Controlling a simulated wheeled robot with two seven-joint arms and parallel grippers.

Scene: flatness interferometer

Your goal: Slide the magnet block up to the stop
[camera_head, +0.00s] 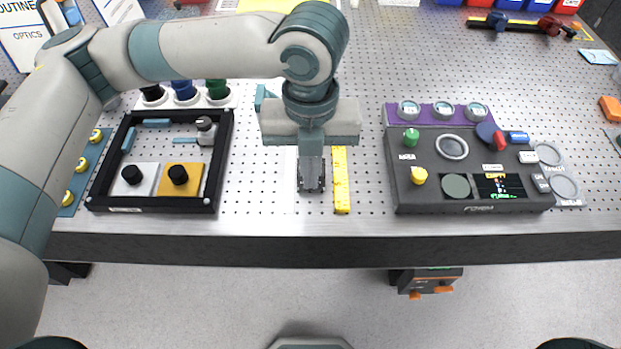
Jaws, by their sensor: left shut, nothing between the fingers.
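My left gripper (311,184) points toward the near edge of the table, its dark fingers together with nothing between them. It is above a pale strip (290,176) beside a yellow ruler (341,182). I cannot make out the magnet block or the stop; the hand and fingers cover much of this spot. A small teal piece (262,95) shows beyond the hand's left side, partly covered, and I cannot tell what it is. My right gripper is out of view.
A black-framed tray (160,209) with knobbed plates and a small tool lies to the left. A dark control console (470,207) stands to the right. Perforated table (365,110) is bare between ruler and console.

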